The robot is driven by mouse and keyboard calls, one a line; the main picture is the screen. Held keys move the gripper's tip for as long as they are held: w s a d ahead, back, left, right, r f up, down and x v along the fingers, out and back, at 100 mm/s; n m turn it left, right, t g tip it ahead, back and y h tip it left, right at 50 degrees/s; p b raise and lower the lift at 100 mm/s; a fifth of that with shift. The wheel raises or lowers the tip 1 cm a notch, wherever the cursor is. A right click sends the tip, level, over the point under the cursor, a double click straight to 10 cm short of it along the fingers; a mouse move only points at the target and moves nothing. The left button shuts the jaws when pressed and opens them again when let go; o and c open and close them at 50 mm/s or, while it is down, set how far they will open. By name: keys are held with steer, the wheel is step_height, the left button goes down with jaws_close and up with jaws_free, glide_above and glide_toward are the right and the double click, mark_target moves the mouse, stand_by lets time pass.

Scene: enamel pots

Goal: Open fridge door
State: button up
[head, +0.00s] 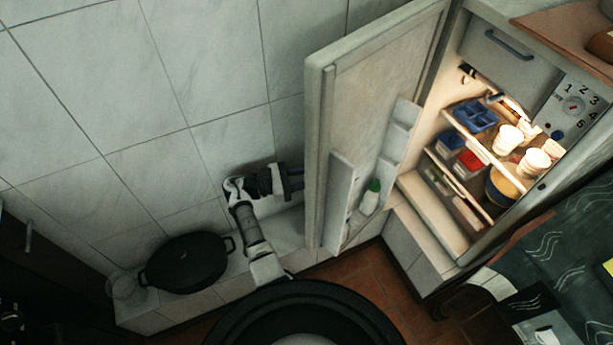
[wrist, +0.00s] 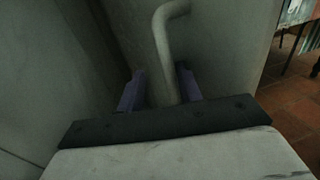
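The fridge door (head: 372,110) stands wide open in the head view, swung out to the left of the fridge (head: 405,185), with its shelved inner side showing. My gripper (head: 297,183) is at the door's outer side, between the door and the tiled wall. In the wrist view, the pale bar handle (wrist: 163,60) runs down between my two purple fingers (wrist: 160,90). The fingers are parted, with a gap at the left of the handle. The handle is close to the right finger; whether they touch is unclear. The handle is hidden behind the door in the head view.
A black pot (head: 187,263) and a glass jar (head: 124,286) stand on the low ledge by the wall. A bottle (head: 370,197) sits in the door shelf. Cups and boxes fill the lit fridge. A patterned cloth (head: 560,245) lies at right. Tiled floor shows below.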

steer(key=shift+a, duration=0.25)
steer(key=b+v, duration=0.3)
steer(key=v, duration=1)
steer(key=shift+a, duration=0.35)
steer(key=shift+s, duration=0.1)
